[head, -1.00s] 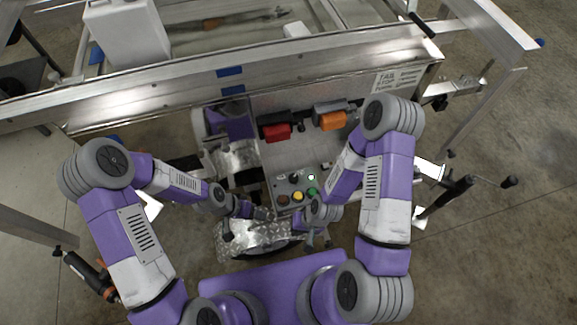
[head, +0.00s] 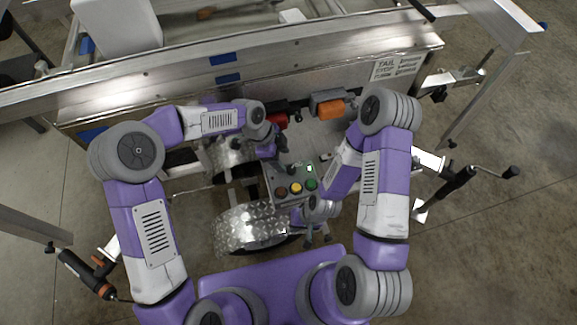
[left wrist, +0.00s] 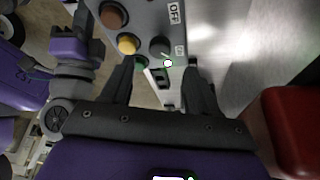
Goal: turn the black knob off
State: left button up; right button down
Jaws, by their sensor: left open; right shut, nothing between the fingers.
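The black knob (left wrist: 160,46) sits on a grey control box (left wrist: 150,14) in the left wrist view, between an OFF label and an ON label. My left gripper (left wrist: 158,68) is open, its two fingers reaching toward the box on either side of the knob's lower area; I cannot tell whether they touch anything. In the head view the left gripper (head: 281,163) is at the box's far edge and the knob is hard to make out beside it. My right gripper (head: 318,240) is shut and empty, below the box.
Brown, yellow (left wrist: 128,43) and green buttons and a lit white lamp (left wrist: 167,63) are near the knob. A red block (left wrist: 298,130) is close at the right of the wrist view. An orange block (head: 330,109) and a metal fender (head: 250,228) flank the box.

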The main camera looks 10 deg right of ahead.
aim_at(291, 168)
pick_arm(q)
jog(key=x, duration=0.6)
jog(key=shift+b, duration=0.4)
jog(key=shift+c, duration=0.4)
jog(key=c, duration=0.9)
